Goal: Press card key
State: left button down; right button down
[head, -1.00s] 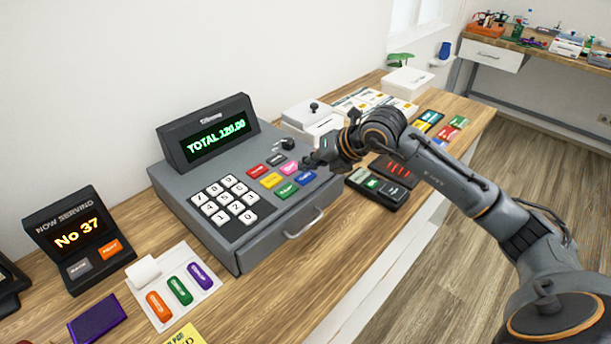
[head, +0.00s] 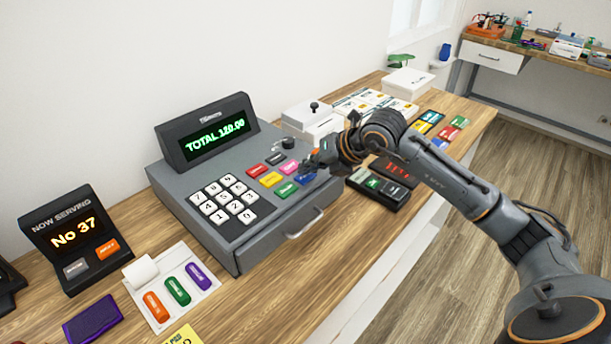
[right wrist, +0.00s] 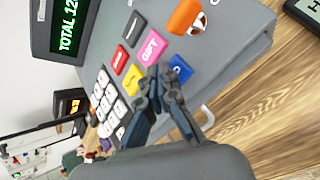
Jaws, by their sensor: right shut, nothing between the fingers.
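The cash register (head: 165,178) carries a block of coloured keys. The blue key (head: 304,180) is at the block's right front corner; in the right wrist view it (right wrist: 181,69) is partly covered, and its label cannot be fully read. My right gripper (head: 307,171) is shut and empty, its fingertips at the blue key's edge. In the right wrist view the fingertips (right wrist: 160,72) are between the blue key and the pink GIFT key (right wrist: 152,47); contact cannot be told. My left gripper is not in view.
Beside the blue key are the green key (head: 286,190) and yellow key (head: 271,180). The white number pad (head: 230,200) is to the left. A card terminal (head: 380,188) stands right of the register. The display (head: 213,135) reads TOTAL 120.00.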

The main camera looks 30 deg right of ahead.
aim_at(309, 177)
jog(key=shift+f, duration=0.3)
jog(key=shift+r, duration=0.1)
dwell(0.3)
jog(key=shift+r, duration=0.7)
jog(key=shift+r+p, duration=1.7)
jog(key=shift+r, duration=0.9)
jog(key=shift+f, duration=0.1)
